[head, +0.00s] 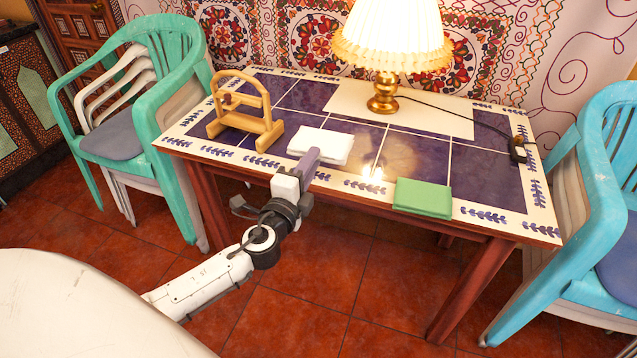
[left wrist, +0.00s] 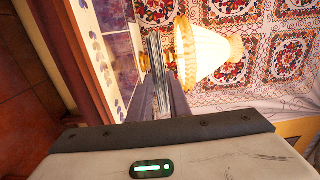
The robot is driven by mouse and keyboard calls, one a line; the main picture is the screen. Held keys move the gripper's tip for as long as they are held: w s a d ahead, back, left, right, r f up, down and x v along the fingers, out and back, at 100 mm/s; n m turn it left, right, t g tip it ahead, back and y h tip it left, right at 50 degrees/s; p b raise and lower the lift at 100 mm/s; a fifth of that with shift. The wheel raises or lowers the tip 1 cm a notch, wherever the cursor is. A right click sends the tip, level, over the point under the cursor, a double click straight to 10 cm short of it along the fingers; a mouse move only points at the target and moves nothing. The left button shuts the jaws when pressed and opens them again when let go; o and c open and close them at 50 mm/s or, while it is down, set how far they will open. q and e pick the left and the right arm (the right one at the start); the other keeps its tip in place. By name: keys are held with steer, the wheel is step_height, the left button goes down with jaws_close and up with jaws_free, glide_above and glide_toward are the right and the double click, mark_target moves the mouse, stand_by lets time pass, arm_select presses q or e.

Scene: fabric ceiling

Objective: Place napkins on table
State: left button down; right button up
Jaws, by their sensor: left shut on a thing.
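A stack of white napkins (head: 322,144) is at the near edge of the table (head: 480,183), left of its middle. My left gripper (head: 308,160) reaches it from the front and is shut on its near edge. I cannot tell whether the stack touches the tabletop. In the left wrist view the napkins show edge-on as a thin pale strip (left wrist: 157,65) between the two fingers (left wrist: 160,98). A folded green napkin stack (head: 423,198) lies flat near the front edge, to the right. A wooden napkin holder (head: 243,112) stands empty on the left. My right gripper is not in view.
A lit lamp (head: 384,92) with a pleated shade stands at the back, its cord and switch (head: 518,150) running right. Green chairs (head: 165,75) stand left of the table and blue chairs (head: 590,200) right. The tabletop between napkins and lamp is clear.

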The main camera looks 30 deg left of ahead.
arm_select(q)
step_height(320, 180, down, 10)
steer(key=b, duration=0.3)
steer(key=shift+r, duration=0.15)
steer(key=shift+a, duration=0.1)
steer(key=shift+f+b, duration=0.3)
steer(key=shift+b, duration=0.3)
steer(key=c, duration=1.7)
jaws_free()
steer(key=shift+r, duration=0.1)
steer(key=shift+o, duration=0.2)
